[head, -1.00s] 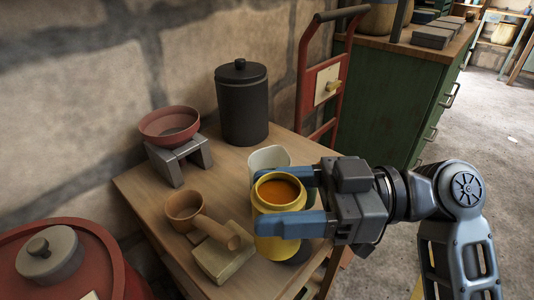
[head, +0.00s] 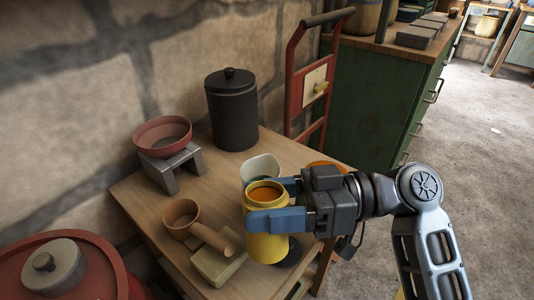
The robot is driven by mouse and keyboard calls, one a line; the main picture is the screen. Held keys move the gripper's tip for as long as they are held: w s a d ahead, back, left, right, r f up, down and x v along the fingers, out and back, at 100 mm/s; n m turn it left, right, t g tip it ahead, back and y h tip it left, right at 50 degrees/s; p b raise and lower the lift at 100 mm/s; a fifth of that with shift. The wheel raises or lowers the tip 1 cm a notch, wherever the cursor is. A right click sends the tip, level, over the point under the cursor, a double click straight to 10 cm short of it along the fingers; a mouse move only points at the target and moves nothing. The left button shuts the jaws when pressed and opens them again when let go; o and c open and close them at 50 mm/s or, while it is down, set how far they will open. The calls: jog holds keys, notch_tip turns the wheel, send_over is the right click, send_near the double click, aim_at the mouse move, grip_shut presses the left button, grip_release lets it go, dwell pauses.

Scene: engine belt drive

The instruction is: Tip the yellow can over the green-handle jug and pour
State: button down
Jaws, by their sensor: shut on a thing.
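The yellow can (head: 266,246) is upright and holds orange contents that show at its open mouth. My gripper (head: 277,205) reaches in from the right with its blue fingers shut on either side of the can. A pale, open-topped vessel (head: 261,166) stands on the wooden table just behind the can. It looks like the jug, but its lower part is hidden by the can and no green handle can be made out. The can is in front of this vessel and not tilted over it.
A wooden mallet (head: 214,238) lies on a block beside a brown cup (head: 181,214), left of the can. A red bowl (head: 160,140) on a grey stand and a black canister (head: 232,115) stand behind. An orange object (head: 326,164) shows partly behind my gripper. A red hand truck (head: 293,80) leans beyond the table.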

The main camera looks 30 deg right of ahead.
aim_at(265, 195)
jog(key=shift+w+r, duration=0.1)
jog(key=shift+w, duration=0.05)
jog(key=shift+d+m, duration=0.1)
jog(key=shift+m, duration=0.2)
jog(key=shift+w+d+r+m+p, duration=0.1)
jog(key=shift+w+r+m+p, duration=0.15)
jog(key=shift+p, duration=0.5)
jog(key=shift+w+d+r+m+p, duration=0.15)
jog(key=shift+w+r+m+p, duration=0.25)
jog(key=shift+p, duration=0.65)
jog(key=shift+w+d+r+m+p, duration=0.15)
jog(key=shift+r+m+p, duration=0.4)
jog(key=shift+p, duration=0.45)
jog(key=shift+w+d+r+m+p, duration=0.1)
jog(key=shift+w+d+m+p, duration=0.1)
jog(key=shift+w+m+p, duration=0.4)
jog(key=shift+w+d+r+m+p, duration=0.15)
jog(key=shift+m+p, duration=0.15)
jog(key=shift+p, duration=0.6)
jog(key=shift+w+d+r+m+p, duration=0.1)
jog(key=shift+w+r+m+p, duration=0.1)
jog(key=shift+m+p, duration=0.95)
jog(key=shift+r+m+p, duration=0.25)
jog(key=shift+m+p, duration=0.3)
jog(key=shift+p, duration=1.2)
jog(key=shift+w+f+m+p, duration=0.1)
jog(key=shift+f+m+p, duration=0.4)
jog(key=shift+m+p, duration=0.4)
